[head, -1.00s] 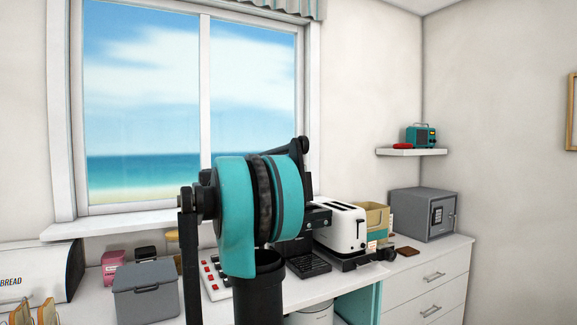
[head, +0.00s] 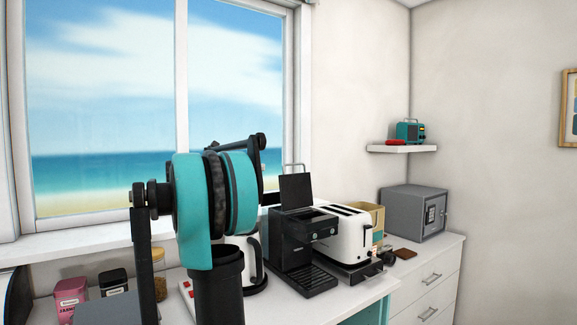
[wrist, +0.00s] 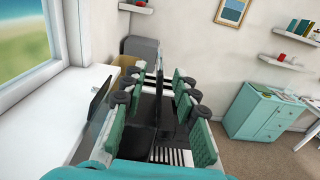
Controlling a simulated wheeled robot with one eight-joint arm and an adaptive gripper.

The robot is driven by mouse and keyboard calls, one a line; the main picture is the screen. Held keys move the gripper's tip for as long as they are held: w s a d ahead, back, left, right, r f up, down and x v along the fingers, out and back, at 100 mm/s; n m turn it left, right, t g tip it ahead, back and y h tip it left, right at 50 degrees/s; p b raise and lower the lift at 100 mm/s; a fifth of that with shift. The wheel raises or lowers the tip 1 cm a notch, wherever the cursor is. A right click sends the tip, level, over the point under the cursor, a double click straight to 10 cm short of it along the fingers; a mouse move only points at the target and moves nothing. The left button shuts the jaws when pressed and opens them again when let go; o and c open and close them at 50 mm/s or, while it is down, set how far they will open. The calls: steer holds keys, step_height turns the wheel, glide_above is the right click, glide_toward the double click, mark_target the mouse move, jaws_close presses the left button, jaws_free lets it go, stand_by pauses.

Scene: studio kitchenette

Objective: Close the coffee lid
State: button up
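The black coffee machine (head: 303,240) stands on the counter in the head view, right of my arm. Its coffee lid (head: 296,191) is a dark flat panel standing up, open, at the top of the machine. In the wrist view a dark slanted panel (wrist: 100,97), which looks like the lid, shows beside the left finger. My gripper (wrist: 158,88) is open, with teal finger pads apart on both sides. I see nothing clearly held between them. In the head view my arm hides the gripper, and contact with the lid cannot be told.
A white toaster (head: 350,235) stands just right of the coffee machine, with a cardboard box (head: 375,217) and a grey safe (head: 413,213) beyond. A kettle (head: 245,262) is partly behind my arm. Pink (head: 70,293) and dark (head: 113,282) canisters stand left. The window is behind the counter.

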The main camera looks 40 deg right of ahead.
mark_target(292, 164)
steer(key=d, duration=0.5)
steer(key=s+d, duration=0.1)
steer(key=d, duration=0.4)
steer(key=s+d, duration=0.1)
steer(key=d, duration=0.5)
steer(key=shift+d, duration=0.1)
steer(key=shift+c, duration=0.5)
jaws_close()
